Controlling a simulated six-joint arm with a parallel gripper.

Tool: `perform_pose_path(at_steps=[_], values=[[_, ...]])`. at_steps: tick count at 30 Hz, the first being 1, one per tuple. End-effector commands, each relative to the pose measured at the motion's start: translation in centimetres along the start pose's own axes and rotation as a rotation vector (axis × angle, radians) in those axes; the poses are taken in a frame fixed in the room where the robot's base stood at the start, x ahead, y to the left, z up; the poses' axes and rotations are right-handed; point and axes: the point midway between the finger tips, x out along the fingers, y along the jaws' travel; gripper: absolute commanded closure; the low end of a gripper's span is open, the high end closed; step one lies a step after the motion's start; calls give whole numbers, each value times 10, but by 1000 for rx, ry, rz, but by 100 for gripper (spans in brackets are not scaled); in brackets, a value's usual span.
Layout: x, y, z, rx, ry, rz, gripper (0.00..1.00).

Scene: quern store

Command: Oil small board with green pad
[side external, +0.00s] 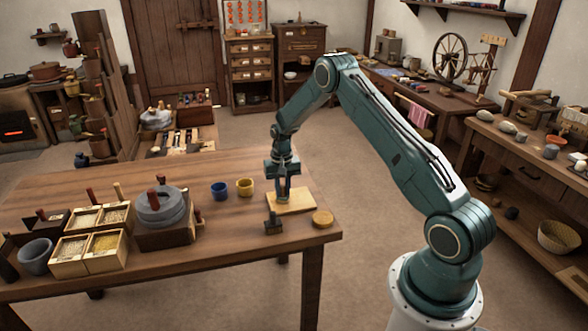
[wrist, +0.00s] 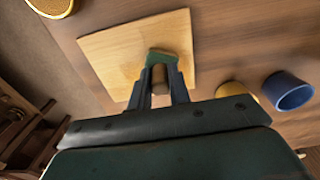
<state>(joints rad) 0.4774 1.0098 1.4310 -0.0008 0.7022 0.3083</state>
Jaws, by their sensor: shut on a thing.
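The small board (side external: 297,203) is a pale, square wooden board lying flat near the table's right end; it also fills the upper middle of the wrist view (wrist: 118,55). My gripper (side external: 284,196) points down over its left part. In the wrist view my gripper (wrist: 160,80) is shut on the brown handle of the green pad (wrist: 163,56). The pad is over the board, close to one edge; whether it touches the wood I cannot tell. In the side view the pad is mostly hidden by the fingers. No clear oil sheen shows on the board.
A dark green block with an upright handle (side external: 273,226) stands at the board's front left. A yellow cup (side external: 245,187) and blue cup (side external: 219,190) stand left; a quern (side external: 162,210) and grain boxes stand farther left.

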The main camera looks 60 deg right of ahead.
Motion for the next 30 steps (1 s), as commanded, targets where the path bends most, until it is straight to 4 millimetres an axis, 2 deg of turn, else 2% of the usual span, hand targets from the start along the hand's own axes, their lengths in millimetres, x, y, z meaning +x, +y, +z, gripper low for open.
perform_pose_path(at_steps=[30], values=[[0, 93, 0, 2, -1, 1, 99]])
